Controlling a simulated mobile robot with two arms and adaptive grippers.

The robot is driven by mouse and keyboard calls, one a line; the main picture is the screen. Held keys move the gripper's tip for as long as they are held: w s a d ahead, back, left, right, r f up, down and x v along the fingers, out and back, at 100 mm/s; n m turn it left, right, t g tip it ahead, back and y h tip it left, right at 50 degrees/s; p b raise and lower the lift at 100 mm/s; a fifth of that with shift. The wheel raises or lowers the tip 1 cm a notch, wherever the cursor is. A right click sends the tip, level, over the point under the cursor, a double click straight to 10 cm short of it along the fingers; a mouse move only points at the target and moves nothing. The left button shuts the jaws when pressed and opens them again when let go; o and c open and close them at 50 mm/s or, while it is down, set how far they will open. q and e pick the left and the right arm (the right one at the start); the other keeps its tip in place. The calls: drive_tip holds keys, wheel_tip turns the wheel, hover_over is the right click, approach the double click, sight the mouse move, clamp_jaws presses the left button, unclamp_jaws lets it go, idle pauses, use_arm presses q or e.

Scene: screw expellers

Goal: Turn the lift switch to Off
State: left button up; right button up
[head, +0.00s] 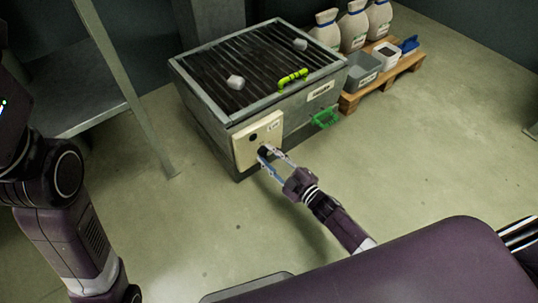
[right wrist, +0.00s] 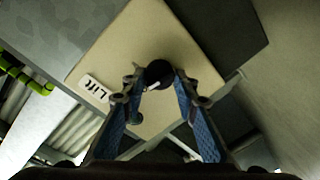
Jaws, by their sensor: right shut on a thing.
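The cream control panel (head: 243,151) is on the near corner of the grey metal machine. In the right wrist view the fingertips (right wrist: 157,83) flank the knob. My left gripper is out of view.
The machine has a slatted top (head: 205,80) with pale lumps, a lime-green handle (head: 293,80) and a green part (head: 326,118) on its side. A pallet (head: 350,101) with bins and sacks stands behind right. A metal shelf (head: 85,112) stands left. The floor right is clear.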

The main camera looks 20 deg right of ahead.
drive_tip(key=shift+n, duration=1.1)
drive_tip(key=o, duration=1.2)
drive_tip(key=shift+c, duration=0.2)
drive_tip(key=v, duration=1.2)
drive_tip(key=shift+s+a, duration=0.1)
